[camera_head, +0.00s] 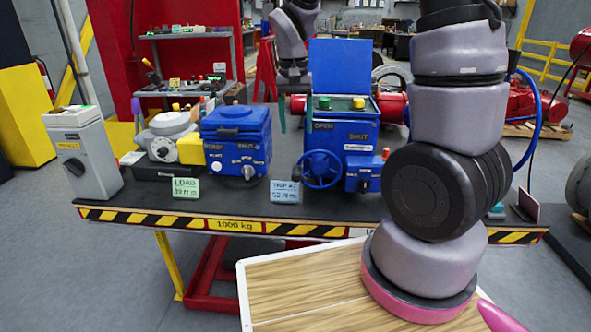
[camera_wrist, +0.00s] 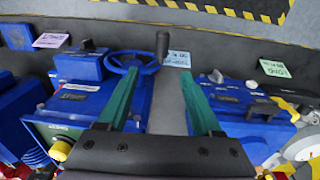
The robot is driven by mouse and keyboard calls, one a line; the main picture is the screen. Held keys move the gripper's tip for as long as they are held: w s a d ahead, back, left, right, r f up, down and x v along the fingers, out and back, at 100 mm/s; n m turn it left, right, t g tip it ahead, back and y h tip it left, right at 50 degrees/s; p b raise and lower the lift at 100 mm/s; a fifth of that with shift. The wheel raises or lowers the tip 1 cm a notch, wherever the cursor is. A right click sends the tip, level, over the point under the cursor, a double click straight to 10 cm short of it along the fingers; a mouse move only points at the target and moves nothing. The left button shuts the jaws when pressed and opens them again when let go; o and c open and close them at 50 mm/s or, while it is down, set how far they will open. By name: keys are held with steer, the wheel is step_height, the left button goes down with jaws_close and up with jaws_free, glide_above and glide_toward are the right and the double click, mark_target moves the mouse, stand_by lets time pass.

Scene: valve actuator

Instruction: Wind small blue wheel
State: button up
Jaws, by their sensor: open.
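The small blue wheel (camera_head: 320,168) is a spoked handwheel on the front of the blue actuator box (camera_head: 345,133), above the table top. In the wrist view the wheel (camera_wrist: 128,64) shows beyond my fingertips, with a dark upright handle (camera_wrist: 162,46) at its rim. My gripper (camera_wrist: 161,76) is open, with two teal fingers apart and nothing between them. The left finger overlaps part of the wheel in the picture; I cannot tell whether it touches. In the head view my gripper (camera_head: 292,112) hangs beside the actuator box, partly hidden.
A light blue card (camera_head: 285,191) and a green card (camera_head: 186,189) stand at the table front. A grey control box (camera_head: 82,155) is at the left end. The striped table edge (camera_head: 235,225) runs along the front.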

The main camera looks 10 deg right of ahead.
mark_target(297, 169)
steer(key=shift+g, duration=0.3)
step_height(297, 169, down, 13)
steer(key=shift+d+f, duration=0.1)
jaws_close()
stand_by(1.5)
